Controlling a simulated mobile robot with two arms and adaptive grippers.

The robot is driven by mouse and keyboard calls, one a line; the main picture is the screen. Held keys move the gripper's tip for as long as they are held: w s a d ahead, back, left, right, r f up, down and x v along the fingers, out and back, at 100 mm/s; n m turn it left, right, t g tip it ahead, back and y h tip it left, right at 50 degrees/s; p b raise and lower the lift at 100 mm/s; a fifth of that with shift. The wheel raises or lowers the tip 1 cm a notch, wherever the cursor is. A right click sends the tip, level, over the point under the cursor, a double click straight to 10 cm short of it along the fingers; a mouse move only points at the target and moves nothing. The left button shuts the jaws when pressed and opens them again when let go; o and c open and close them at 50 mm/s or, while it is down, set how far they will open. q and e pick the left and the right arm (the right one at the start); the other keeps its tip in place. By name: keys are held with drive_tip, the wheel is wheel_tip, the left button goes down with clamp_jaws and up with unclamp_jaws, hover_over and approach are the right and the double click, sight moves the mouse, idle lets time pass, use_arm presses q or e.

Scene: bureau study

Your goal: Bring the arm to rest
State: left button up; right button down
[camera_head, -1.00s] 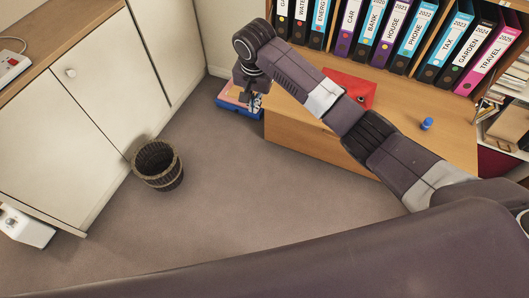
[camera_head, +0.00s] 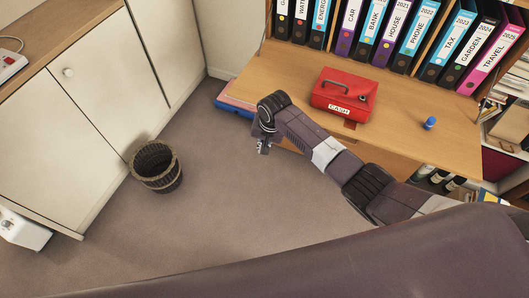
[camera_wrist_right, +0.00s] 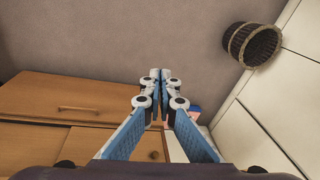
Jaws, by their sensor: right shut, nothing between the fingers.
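My right arm (camera_head: 330,155) comes in from the lower right in the head view and reaches over the front edge of the desk. My right gripper (camera_head: 263,149) points down over the carpet, just off the desk's left front corner. In the right wrist view the right gripper (camera_wrist_right: 160,76) has its fingertips together with nothing between them. My left gripper is not in the head view.
A red cash box (camera_head: 344,95) and a small blue object (camera_head: 429,123) stand on the wooden desk (camera_head: 290,72). Binders (camera_head: 410,35) line the shelf behind. A wicker basket (camera_head: 156,167) stands on the open carpet by white cabinets (camera_head: 110,85).

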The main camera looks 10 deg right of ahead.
drive_tip(key=shift+s+d+f, duration=0.1)
drive_tip(key=shift+s+f, duration=0.1)
drive_tip(key=shift+f, duration=0.3)
drive_tip(key=shift+s+d+f, duration=0.1)
drive_tip(key=shift+s+f, duration=0.05)
drive_tip(key=shift+f, duration=0.35)
